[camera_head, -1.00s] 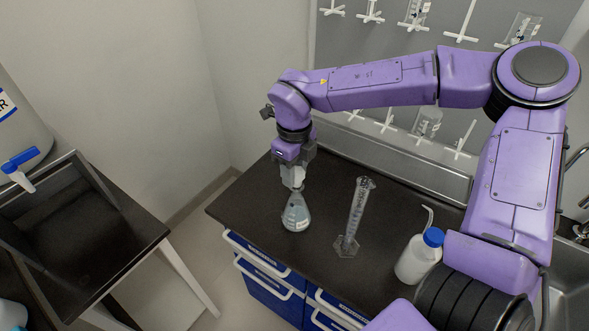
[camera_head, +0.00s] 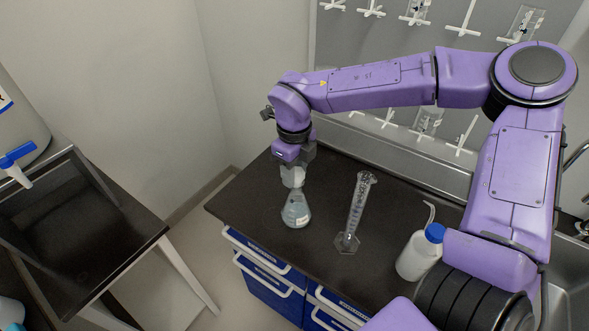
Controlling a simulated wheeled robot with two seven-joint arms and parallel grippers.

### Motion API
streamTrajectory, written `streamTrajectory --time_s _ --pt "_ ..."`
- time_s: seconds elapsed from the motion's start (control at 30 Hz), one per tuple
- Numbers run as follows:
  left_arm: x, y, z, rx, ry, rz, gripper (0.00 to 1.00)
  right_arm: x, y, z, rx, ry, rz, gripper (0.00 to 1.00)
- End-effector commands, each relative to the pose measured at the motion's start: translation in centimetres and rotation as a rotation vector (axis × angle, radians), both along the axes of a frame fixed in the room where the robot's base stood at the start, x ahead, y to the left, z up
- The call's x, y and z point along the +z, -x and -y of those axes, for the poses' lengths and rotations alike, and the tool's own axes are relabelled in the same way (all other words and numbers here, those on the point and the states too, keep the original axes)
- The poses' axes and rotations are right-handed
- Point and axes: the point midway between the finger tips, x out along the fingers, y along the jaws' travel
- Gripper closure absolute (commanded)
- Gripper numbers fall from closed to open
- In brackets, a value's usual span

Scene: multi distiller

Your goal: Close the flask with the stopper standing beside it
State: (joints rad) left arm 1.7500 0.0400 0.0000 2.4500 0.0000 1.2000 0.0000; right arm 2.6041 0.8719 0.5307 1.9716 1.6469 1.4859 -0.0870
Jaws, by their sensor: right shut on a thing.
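The flask (camera_head: 296,211) is a clear conical vessel standing upright on the dark bench, near its left end. My right gripper (camera_head: 293,178) points down directly above the flask's neck. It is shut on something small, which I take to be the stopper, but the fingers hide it. The fingertips and the flask's mouth overlap in this view, so I cannot tell whether the stopper touches the neck. No separate stopper shows on the bench beside the flask. My left gripper is not in view.
A tall graduated cylinder (camera_head: 355,212) stands right of the flask. A white wash bottle with a blue cap (camera_head: 419,254) is farther right, near my right arm. A drying rack (camera_head: 455,60) hangs behind. The bench's front edge (camera_head: 270,252) lies close to the flask.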

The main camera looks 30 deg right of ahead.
Motion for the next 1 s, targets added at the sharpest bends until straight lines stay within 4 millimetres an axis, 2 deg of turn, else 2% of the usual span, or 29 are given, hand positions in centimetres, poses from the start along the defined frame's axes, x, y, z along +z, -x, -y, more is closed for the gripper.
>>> streamTrajectory --time_s 0.77,0.8,0.87,0.9,1.0 --pt "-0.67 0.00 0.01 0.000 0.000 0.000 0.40 -1.12 -0.01 -0.01 0.001 0.000 0.001 0.89" --pt "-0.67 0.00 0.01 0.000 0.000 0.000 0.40 -1.11 0.00 0.00 0.001 0.000 0.001 0.54" --pt "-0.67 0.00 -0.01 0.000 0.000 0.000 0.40 -1.11 0.00 0.00 0.000 0.000 0.000 0.35" --pt "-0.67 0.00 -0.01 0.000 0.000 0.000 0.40 -1.11 0.00 0.00 0.001 0.000 0.001 0.31" --pt "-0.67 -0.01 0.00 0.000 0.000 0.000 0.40 -1.11 0.00 0.00 0.000 0.000 0.000 0.31"
